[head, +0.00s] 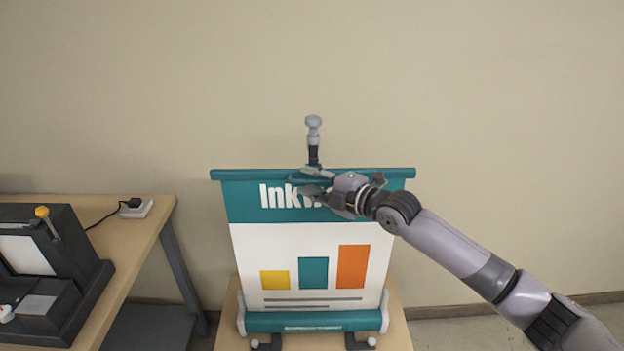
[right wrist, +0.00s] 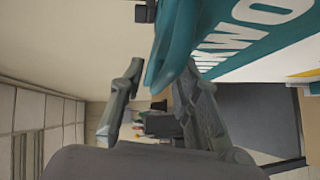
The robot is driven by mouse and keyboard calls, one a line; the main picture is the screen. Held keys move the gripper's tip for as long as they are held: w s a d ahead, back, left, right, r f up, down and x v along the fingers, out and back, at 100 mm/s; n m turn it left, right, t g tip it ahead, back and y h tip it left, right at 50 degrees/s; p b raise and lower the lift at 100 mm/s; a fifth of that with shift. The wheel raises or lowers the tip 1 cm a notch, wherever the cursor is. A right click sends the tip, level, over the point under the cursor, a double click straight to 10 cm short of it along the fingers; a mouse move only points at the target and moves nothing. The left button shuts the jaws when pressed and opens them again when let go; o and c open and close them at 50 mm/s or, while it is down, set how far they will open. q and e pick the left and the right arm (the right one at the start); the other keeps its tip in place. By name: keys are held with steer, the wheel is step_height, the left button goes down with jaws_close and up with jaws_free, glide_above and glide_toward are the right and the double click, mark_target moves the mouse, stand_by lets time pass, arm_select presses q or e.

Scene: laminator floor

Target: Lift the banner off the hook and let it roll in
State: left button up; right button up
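The banner (head: 310,240) stands unrolled and upright, white with a teal heading and coloured bars. Its teal top rail (head: 235,174) is at the hook (head: 313,150) of the grey-topped pole. Its teal roller base (head: 312,321) sits below. My right gripper (head: 308,181) is at the middle of the top rail, in front of the heading. In the right wrist view its two fingers (right wrist: 160,75) are spread, with the teal rail edge (right wrist: 172,55) close to the right-hand finger. Whether the rail is still on the hook is hidden. My left gripper is not in view.
The banner's base rests on a small wooden stand (head: 395,325). The wall behind is bare; the floor at right is clear.

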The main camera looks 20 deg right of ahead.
steer(key=shift+c, duration=0.4)
jaws_close()
stand_by(0.5)
